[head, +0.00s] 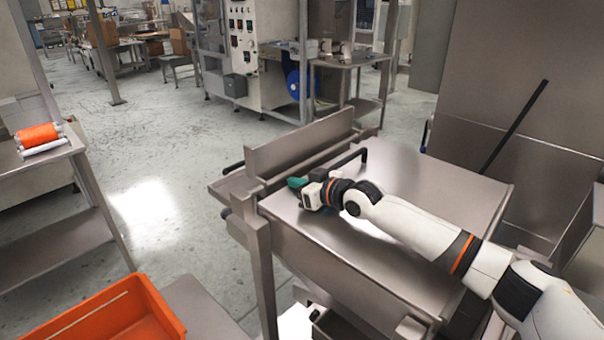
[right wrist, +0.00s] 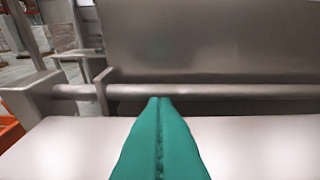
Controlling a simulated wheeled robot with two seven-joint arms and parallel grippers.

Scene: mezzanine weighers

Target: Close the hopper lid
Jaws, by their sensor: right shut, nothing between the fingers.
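A broad flat steel panel (head: 440,185), which looks like the hopper lid, lies roughly level on the steel stand; I cannot tell whether it is fully down. My right gripper (head: 297,183) is shut and empty, low over the panel's left end. A dark bar (head: 352,157) runs beside the gripper at that end. In the right wrist view the teal fingertips (right wrist: 160,100) are together, over a pale surface (right wrist: 245,140) and pointing at a horizontal bar (right wrist: 220,91). I cannot tell whether they touch it. My left gripper is out of view.
An upright steel plate (head: 300,140) stands just beyond the gripper. An orange crate (head: 150,300) is at the lower left. A side table (head: 60,160) holds an orange roll (head: 38,135). A tall steel panel (head: 520,60) and slanted black rod (head: 515,125) are at right. The floor (head: 150,150) at left is clear.

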